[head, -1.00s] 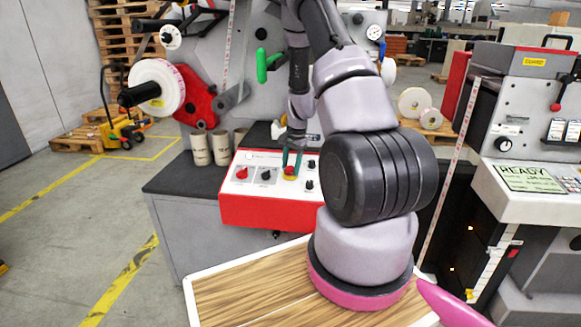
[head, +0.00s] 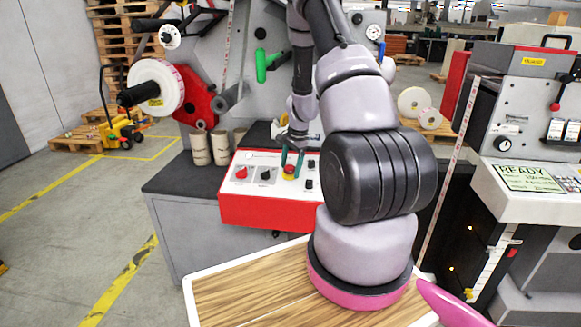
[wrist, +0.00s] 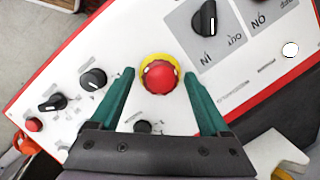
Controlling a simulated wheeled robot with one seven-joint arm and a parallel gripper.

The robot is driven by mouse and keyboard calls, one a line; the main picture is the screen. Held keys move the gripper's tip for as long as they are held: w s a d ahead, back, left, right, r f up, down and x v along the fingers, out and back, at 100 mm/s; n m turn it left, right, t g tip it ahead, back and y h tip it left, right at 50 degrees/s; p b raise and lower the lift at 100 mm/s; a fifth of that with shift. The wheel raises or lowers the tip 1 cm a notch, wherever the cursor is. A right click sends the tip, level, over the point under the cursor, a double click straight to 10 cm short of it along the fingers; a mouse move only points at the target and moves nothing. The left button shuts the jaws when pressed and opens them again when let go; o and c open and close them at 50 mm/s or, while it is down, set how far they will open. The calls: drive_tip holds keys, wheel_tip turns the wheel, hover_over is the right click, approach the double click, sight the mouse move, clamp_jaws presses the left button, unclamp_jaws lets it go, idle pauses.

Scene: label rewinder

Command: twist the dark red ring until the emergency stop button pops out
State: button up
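The red emergency stop button (wrist: 159,78) sits in a yellow collar (wrist: 149,61) on a white panel; it also shows in the head view (head: 289,169). A darker red rim, the ring, surrounds its brighter face. My gripper (wrist: 159,74) is open. Its two teal fingers stand on either side of the button, with a visible gap on each side and nothing held. In the head view my gripper (head: 291,157) is right over the button. I cannot tell for sure how far the button stands out.
The red-edged control box (head: 257,211) carries several black knobs, including one near my gripper's palm (wrist: 143,127), and a red knob (head: 241,173). Cardboard tubes (head: 200,148) stand behind it on the left. A green handle (head: 262,65) hangs above.

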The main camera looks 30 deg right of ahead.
drive_tip(key=shift+r, duration=0.15)
wheel_tip(320, 180, up, 10)
drive_tip(key=s+d, duration=0.1)
drive_tip(key=shift+s+r, duration=0.15)
drive_tip(key=shift+s, duration=0.2)
drive_tip(key=shift+d, duration=0.1)
idle(0.4)
drive_tip(key=s+a+r+n+t+y, duration=0.15)
drive_tip(key=s+a+r, duration=0.3)
drive_tip(key=r, duration=0.55)
drive_tip(key=s+a+r+n+t+h, duration=0.1)
drive_tip(key=s+a+r+n, duration=0.2)
drive_tip(key=a+r, duration=0.5)
drive_tip(key=s+a+r+n+t, duration=0.1)
drive_tip(key=s+a+r+n, duration=0.1)
drive_tip(key=s+r, duration=0.4)
drive_tip(key=s+a+r+n+t, duration=0.2)
drive_tip(key=s+r+n, duration=0.2)
drive_tip(key=s, duration=0.8)
wheel_tip(320, 180, up, 2)
drive_tip(key=shift+a+r, duration=0.2)
drive_tip(key=shift+a, duration=0.2)
drive_tip(key=shift+c, duration=0.3)
